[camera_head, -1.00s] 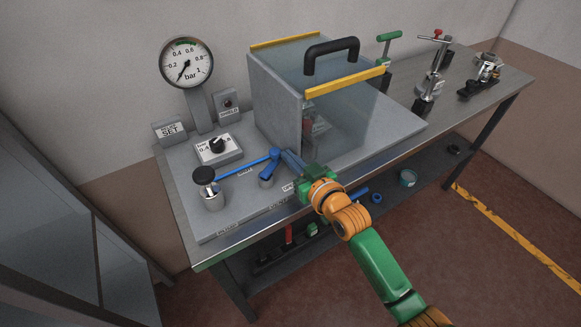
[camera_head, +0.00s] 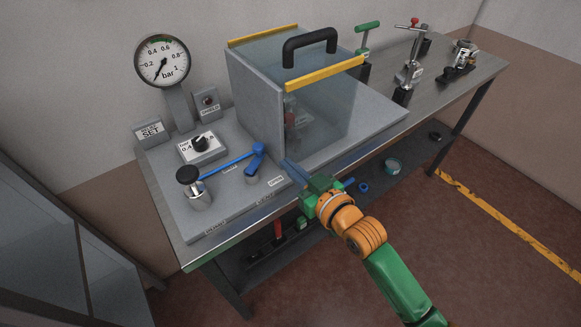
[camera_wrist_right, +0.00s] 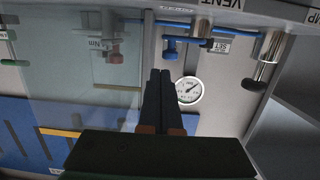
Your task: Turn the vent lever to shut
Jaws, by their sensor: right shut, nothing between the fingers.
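The blue vent lever (camera_head: 258,149) sits on a small metal valve post on the grey plate, left of the clear-fronted chamber. A blue bar or line runs from it toward a black-knobbed metal valve (camera_head: 188,177); I cannot tell whether it is part of the lever. My right gripper (camera_head: 285,164) is shut and empty, just right of the lever with a small gap between. In the right wrist view, which looks inverted, the lever (camera_wrist_right: 171,47) lies beyond the closed fingertips (camera_wrist_right: 160,74). The lever's shut mark is not readable. My left gripper is out of view.
The chamber (camera_head: 320,105) with a black handle stands close behind my right gripper. A round gauge (camera_head: 162,61), a dial box (camera_head: 202,146) and a SET box (camera_head: 152,131) stand at the left. Clamps stand on the bench's far right. Free air lies before the front edge.

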